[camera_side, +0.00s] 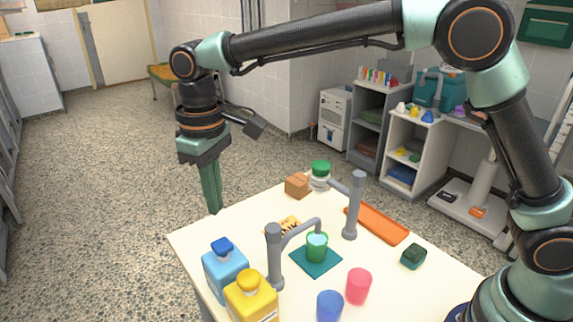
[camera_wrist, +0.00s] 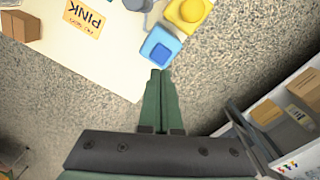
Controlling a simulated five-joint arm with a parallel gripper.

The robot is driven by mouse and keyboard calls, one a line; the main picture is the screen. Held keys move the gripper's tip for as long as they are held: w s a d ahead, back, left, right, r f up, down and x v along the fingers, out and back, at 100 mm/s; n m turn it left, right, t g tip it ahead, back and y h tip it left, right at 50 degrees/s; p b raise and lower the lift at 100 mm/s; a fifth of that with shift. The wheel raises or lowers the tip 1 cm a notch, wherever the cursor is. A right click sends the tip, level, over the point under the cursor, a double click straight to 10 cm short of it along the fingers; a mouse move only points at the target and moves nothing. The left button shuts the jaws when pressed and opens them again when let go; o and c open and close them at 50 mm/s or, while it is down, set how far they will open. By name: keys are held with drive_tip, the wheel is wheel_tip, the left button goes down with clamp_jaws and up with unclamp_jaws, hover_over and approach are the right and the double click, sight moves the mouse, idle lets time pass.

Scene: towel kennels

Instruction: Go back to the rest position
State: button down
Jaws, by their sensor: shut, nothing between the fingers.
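My gripper (camera_side: 212,190) is shut and empty, pointing down past the far left edge of the white table (camera_side: 200,240) in the side view. In the wrist view my gripper (camera_wrist: 160,75) shows its green fingers together, with their tips near the table edge beside the blue bottle (camera_wrist: 159,47). Nothing is between the fingers. My arm is stretched out high across the table.
On the table stand a blue bottle (camera_side: 224,268), a yellow bottle (camera_side: 250,297), grey posts (camera_side: 274,258), a green cup (camera_side: 316,247) on a teal mat (camera_side: 328,264), a pink cup (camera_side: 358,286), a blue cup (camera_side: 330,306) and an orange tray (camera_side: 380,224). Open floor lies left.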

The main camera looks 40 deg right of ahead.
drive_tip(key=s+d+r+m+t, duration=0.1)
drive_tip(key=s+d+r, duration=0.15)
drive_tip(key=d, duration=0.45)
drive_tip(key=s+d+r+m+t, duration=0.1)
drive_tip(key=d+r+m, duration=0.1)
drive_tip(key=d+r, duration=0.35)
drive_tip(key=s+d+f+m+t, duration=0.3)
drive_tip(key=s+d, duration=0.6)
drive_tip(key=d, duration=0.5)
drive_tip(key=shift+s+f+t, duration=0.25)
drive_tip(key=shift+f+t, duration=0.05)
drive_tip(key=shift+f, duration=0.2)
